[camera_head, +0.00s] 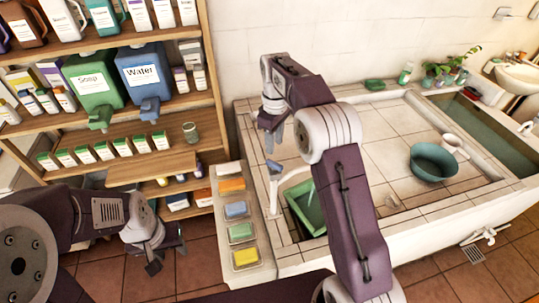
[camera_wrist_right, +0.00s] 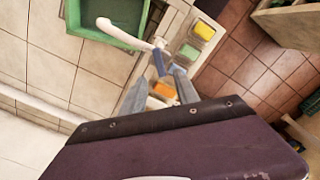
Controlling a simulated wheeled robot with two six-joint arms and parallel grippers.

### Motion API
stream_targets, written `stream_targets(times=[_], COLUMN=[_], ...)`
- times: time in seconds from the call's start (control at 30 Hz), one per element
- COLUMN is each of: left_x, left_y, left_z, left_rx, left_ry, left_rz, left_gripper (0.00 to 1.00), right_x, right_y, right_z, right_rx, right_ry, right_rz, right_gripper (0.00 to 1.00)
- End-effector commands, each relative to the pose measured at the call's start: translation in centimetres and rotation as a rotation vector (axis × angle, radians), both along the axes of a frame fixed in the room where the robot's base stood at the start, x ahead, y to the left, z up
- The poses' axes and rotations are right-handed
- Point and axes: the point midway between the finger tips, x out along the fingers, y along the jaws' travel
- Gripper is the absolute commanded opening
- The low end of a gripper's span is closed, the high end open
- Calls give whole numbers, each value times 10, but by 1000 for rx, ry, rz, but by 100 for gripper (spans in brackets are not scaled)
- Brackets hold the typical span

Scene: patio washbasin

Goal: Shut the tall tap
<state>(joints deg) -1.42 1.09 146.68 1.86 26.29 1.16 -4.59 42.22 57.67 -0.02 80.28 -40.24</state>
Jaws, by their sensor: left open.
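The tall tap (camera_head: 291,176) is a white curved spout with a blue lever handle (camera_head: 273,167), at the left end of the tiled basin. A green tub (camera_head: 311,216) sits below its spout; a faint pale streak shows under the spout, but I cannot tell if it is water. In the right wrist view the tap (camera_wrist_right: 125,33) and its blue handle (camera_wrist_right: 158,57) lie just ahead of my fingertips. My right gripper (camera_head: 272,138) is open above the handle; its fingers (camera_wrist_right: 162,75) appear on either side of the handle's end, contact unclear. My left gripper (camera_head: 165,258) is open and empty, low at left.
A ledge left of the tap holds sponges in dishes, including orange (camera_head: 231,185) and yellow (camera_head: 245,257). A wooden shelf (camera_head: 150,168) with bottles and jugs stands at left. A teal bowl (camera_head: 434,164) and white mug (camera_head: 453,143) sit on the basin at right.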

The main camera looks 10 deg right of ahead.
Motion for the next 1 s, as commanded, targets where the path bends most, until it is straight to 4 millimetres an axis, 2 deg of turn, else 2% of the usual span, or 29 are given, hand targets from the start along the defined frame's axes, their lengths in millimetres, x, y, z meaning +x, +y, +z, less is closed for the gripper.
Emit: stream_targets(times=[0.17,0.43,0.6,0.9,0.93,1.0], left_x=[0,0,0,0,0,0], left_y=[0,0,0,0,0,0], left_z=[0,14,20,20,20,20], left_rx=[0,0,0,0,0,0], left_ry=[0,0,0,0,0,0], left_rz=[0,0,0,0,0,0], left_gripper=[44,44,44,44,44,44], right_x=[-1,-2,-1,0,0,0], right_y=[0,0,0,0,0,0], right_z=[-8,-60,-84,-91,-91,-91], right_rx=[0,0,1,1,1,1], right_ry=[1,4,1,-4,-4,-4], right_rz=[0,-1,-1,-1,-1,-1], right_gripper=[37,37,37,37,34,15])
